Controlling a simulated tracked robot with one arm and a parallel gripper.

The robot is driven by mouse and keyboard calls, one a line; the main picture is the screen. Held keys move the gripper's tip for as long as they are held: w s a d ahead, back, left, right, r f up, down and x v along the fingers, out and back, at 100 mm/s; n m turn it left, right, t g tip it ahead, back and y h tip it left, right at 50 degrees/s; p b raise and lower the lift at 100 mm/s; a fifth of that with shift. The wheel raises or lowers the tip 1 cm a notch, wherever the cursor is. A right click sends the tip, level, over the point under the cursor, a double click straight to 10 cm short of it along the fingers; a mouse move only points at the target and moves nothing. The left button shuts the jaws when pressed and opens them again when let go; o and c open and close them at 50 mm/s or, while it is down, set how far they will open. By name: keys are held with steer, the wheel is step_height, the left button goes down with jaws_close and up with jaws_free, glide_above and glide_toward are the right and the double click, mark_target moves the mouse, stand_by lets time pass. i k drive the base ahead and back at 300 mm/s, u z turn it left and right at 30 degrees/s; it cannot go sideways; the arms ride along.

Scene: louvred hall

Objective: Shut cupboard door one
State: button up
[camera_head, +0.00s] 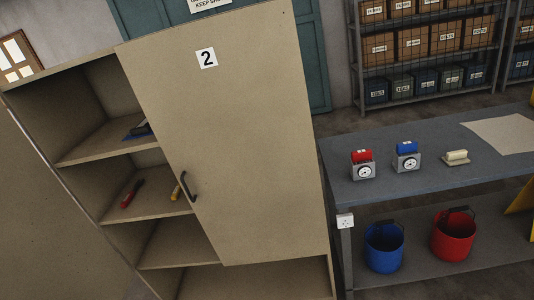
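A tan cupboard (112,139) stands at the left, tilted in the picture. Its left section is open and shows several shelves. A plain tan panel (48,215) at the lower left edge looks like door one swung open; no number or handle shows on it, and the picture edge cuts it off. The door marked 2 (245,140) covers the right section, with a dark handle (188,187) near its left edge. My gripper is not in view.
A grey bench (375,190) at the right carries a red-topped dial box (363,165), a blue-topped one (406,157) and a small pale block (456,157). Blue (384,247) and red (453,234) buckets stand below. Shelving with labelled boxes (410,45) stands behind.

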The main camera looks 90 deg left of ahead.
mark_target(50, 249)
steer(key=k, duration=2.75)
steer(key=u, duration=2.1)
